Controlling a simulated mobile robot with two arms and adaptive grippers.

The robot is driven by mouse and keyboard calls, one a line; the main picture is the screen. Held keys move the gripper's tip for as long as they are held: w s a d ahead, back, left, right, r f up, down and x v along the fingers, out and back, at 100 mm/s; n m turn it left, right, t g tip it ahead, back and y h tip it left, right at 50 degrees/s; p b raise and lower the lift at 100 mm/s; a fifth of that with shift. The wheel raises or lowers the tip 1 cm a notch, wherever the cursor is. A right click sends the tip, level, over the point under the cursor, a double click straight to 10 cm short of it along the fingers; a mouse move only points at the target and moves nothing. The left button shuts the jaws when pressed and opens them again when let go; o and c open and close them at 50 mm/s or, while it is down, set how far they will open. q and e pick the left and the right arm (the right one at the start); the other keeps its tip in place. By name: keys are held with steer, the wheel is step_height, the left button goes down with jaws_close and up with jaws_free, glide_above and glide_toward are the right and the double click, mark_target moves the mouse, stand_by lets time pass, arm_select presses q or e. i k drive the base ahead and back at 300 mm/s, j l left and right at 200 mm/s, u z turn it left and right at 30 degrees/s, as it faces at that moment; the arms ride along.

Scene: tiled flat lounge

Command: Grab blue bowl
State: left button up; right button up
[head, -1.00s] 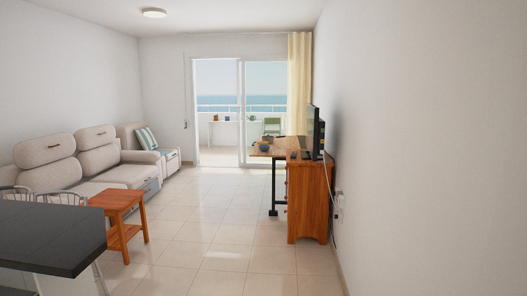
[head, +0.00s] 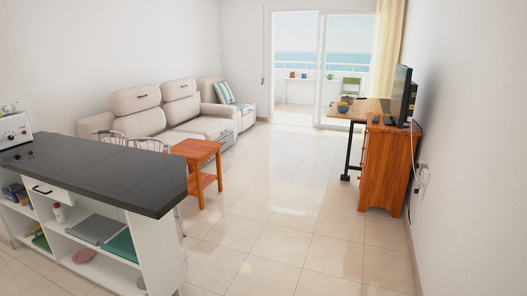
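A small dark bluish round thing (head: 343,107), which looks like a bowl, sits on the wooden desk (head: 370,108) by the right wall. It is far off and too small to make out well. Neither of my grippers is in view, and nothing shows of what they hold.
A dark-topped counter (head: 120,180) with open shelves stands at the left. Beyond it are a small orange-brown table (head: 197,149) and a beige sofa (head: 165,130). A wooden cabinet (head: 386,170) stands at the right wall. The tiled floor (head: 275,215) between is clear.

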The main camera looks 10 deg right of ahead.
mark_target(341, 110)
steer(key=i+l+z, duration=0.2)
steer(key=i+z, duration=0.3)
steer(key=i, duration=0.45)
steer(key=i+j+z, duration=0.15)
steer(key=i+z, duration=0.35)
steer(key=i, duration=0.4)
